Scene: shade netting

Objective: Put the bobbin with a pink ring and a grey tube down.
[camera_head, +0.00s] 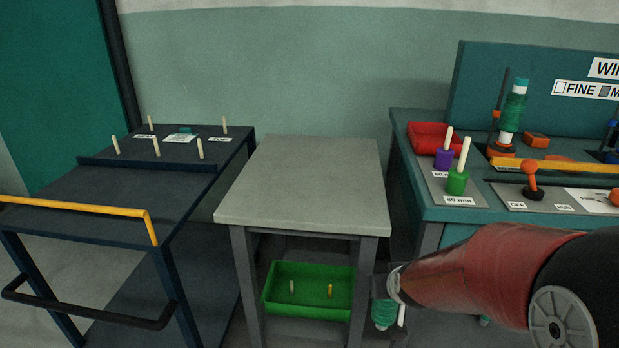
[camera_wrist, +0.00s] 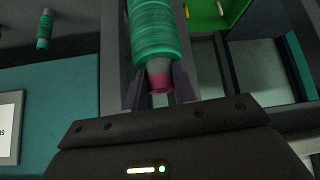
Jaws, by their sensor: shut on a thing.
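The bobbin (camera_wrist: 153,38) is wound with green thread on a grey tube, with a pink ring at the near end in the wrist view. My gripper (camera_wrist: 161,88) is shut on it at the ringed end. In the head view the bobbin (camera_head: 384,313) hangs below my gripper (camera_head: 384,287), right of the grey table (camera_head: 305,185) and lower than its top. A pale rod shows beside it there. The pink ring cannot be made out in the head view.
The grey tabletop is bare. A green bin (camera_head: 308,290) with two small pegs stands on its lower shelf. A dark cart (camera_head: 110,190) with several upright pegs is at left. The teal winder bench (camera_head: 460,214) at right carries a red tray (camera_head: 431,136), pegs and a green-wound bobbin (camera_head: 512,112).

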